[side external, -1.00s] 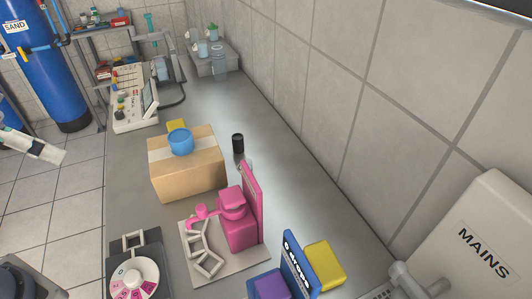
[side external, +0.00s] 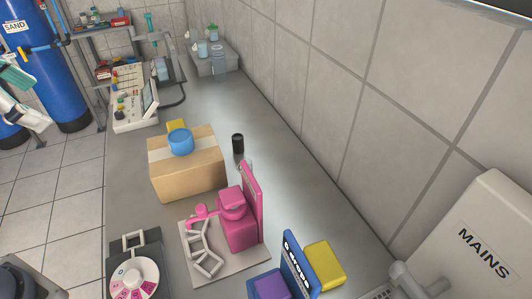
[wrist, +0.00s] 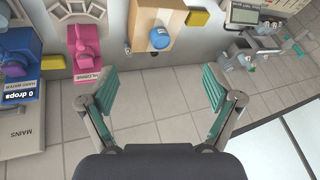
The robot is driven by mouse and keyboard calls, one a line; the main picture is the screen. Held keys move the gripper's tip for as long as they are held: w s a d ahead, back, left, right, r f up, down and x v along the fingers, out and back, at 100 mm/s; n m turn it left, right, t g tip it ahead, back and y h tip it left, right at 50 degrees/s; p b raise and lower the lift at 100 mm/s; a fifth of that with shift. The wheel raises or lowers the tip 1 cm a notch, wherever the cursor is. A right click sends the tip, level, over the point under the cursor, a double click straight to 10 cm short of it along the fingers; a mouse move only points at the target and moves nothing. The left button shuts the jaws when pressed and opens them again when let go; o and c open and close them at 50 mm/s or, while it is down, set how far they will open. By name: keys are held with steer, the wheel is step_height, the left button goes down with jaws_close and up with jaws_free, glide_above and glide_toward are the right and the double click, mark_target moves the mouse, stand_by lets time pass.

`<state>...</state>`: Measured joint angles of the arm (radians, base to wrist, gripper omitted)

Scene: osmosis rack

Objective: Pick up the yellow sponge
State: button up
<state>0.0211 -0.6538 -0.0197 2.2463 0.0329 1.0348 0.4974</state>
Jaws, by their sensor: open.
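Two plain yellow blocks are in view, and I cannot tell for certain which is the sponge. One yellow block (side external: 177,125) lies behind the cardboard box, partly hidden by it; it also shows in the wrist view (wrist: 197,18). The other yellow block (side external: 323,265) lies against the back of the blue board at the front; it also shows in the wrist view (wrist: 51,61). My gripper (wrist: 157,92) is open and empty, its teal pads wide apart over the tiled floor, off the bench. Part of it shows at the left edge of the side external view (side external: 14,76).
The cardboard box (side external: 187,172) carries a blue cup (side external: 180,142). A pink stand (side external: 238,222), a blue board (side external: 298,265) with a purple block (side external: 270,286), and a black cylinder (side external: 238,144) stand on the bench. The tiled wall bounds its right side.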

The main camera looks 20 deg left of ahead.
steer(key=w+d+r+m, duration=0.4)
steer(key=w+r+m, duration=0.1)
steer(key=w, duration=0.1)
steer(key=w+d+m+g+h, duration=0.1)
steer(key=w+d+m+g, duration=0.1)
steer(key=w+d+m, duration=0.9)
steer(key=m+g, duration=0.4)
steer(key=m, duration=0.2)
glide_above(323, 257)
steer(key=shift+y, duration=0.4)
steer(key=f, duration=3.3)
steer(key=shift+s+d+f, duration=0.15)
steer(key=shift+s+d, duration=0.05)
steer(key=shift+s, duration=0.1)
steer(key=shift+w+a+f, duration=0.1)
steer(key=shift+w+f, duration=0.05)
steer(key=shift+f, duration=1.35)
steer(key=shift+w+a+f, duration=0.1)
steer(key=shift+f, duration=1.4)
steer(key=c, duration=0.9)
